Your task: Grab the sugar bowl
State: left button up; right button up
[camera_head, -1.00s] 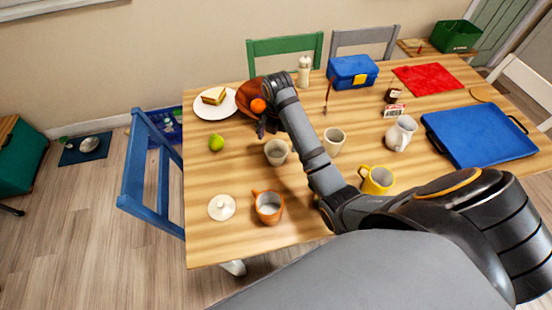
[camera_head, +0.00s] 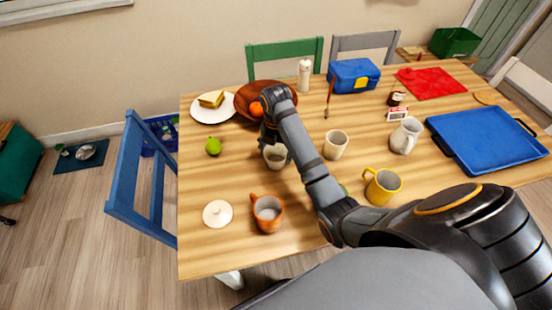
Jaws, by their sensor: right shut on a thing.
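The open pale sugar bowl (camera_head: 275,157) stands on the wooden table, with darker contents showing inside. A white lid with a knob (camera_head: 217,213) lies apart from it at the front left. My right gripper (camera_head: 270,142) is at the far rim of the bowl, shut on it. The fingers are mostly hidden behind my own wrist, so their exact contact is unclear. I cannot tell whether the bowl is lifted off the table. My left gripper is not in view.
An orange mug (camera_head: 267,213), a beige cup (camera_head: 335,144) and a yellow mug (camera_head: 382,187) stand around the bowl. A brown bowl with fruit (camera_head: 284,88) is just behind my gripper.

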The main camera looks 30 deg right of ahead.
jog(key=c, duration=0.4)
jog(key=shift+o, duration=0.2)
jog(key=shift+r+p, duration=0.55)
notch_tip(320, 180, up, 3)
jog(key=p, duration=0.2)
jog(key=shift+f+p, duration=0.1)
jog(key=shift+p, duration=0.3)
jog(key=s+d+r+p, duration=0.3)
jog(key=s+r+p, duration=0.6)
jog(key=s, duration=0.4)
jog(key=shift+s+d, duration=0.3)
jog(key=shift+d, duration=0.05)
